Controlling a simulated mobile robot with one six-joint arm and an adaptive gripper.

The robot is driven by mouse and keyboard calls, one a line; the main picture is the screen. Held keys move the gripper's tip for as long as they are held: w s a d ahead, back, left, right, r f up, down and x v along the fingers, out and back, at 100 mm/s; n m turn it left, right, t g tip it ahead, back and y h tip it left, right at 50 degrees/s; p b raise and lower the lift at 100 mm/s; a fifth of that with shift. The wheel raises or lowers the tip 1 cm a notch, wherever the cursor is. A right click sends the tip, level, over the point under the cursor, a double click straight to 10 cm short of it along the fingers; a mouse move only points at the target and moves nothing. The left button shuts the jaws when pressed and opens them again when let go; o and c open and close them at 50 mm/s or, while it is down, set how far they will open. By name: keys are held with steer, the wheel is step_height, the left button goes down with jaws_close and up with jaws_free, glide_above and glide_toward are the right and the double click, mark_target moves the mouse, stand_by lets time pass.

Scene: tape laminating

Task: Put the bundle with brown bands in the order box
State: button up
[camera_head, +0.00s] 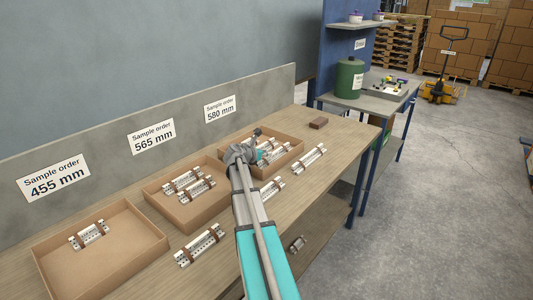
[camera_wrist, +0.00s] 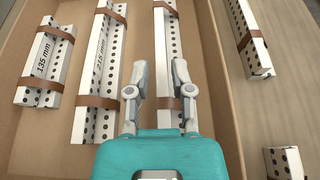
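My gripper (camera_wrist: 160,72) points down over the box under the 580 mm sign (camera_head: 287,161). Its two fingers are apart, with nothing visibly clamped between them. Three white perforated bundles with brown bands lie in this box in the wrist view: a short left one (camera_wrist: 45,60) marked 135 mm, a longer middle one (camera_wrist: 100,70), and a right one (camera_wrist: 175,40). The right finger overlaps the right bundle; the left finger is over the gap beside it. The near end of that bundle is partly hidden. In the head view my arm hides part of the box.
The 565 mm box (camera_head: 200,210) holds bundles; the 455 mm box (camera_head: 120,258) holds one (camera_head: 89,235). Loose bundles lie along the table's front: right (camera_head: 310,158), middle (camera_head: 272,188), left (camera_head: 200,245). A brown block (camera_head: 318,123) sits behind. Another bundle (camera_head: 297,243) lies below.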

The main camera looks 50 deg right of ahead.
steer(key=shift+o, duration=0.7)
steer(key=shift+s+a+f, duration=0.2)
steer(key=shift+s+f, duration=0.05)
steer(key=shift+s, duration=0.1)
steer(key=shift+r, duration=0.15)
steer(key=shift+w+r+p, duration=0.1)
steer(key=shift+r+p, duration=0.4)
steer(key=shift+p, duration=0.3)
steer(key=w+p+v, duration=0.1)
steer(key=p+v, duration=0.3)
steer(key=v, duration=0.7)
steer(key=shift+s+a+r, duration=0.15)
steer(key=shift+s+a, duration=0.1)
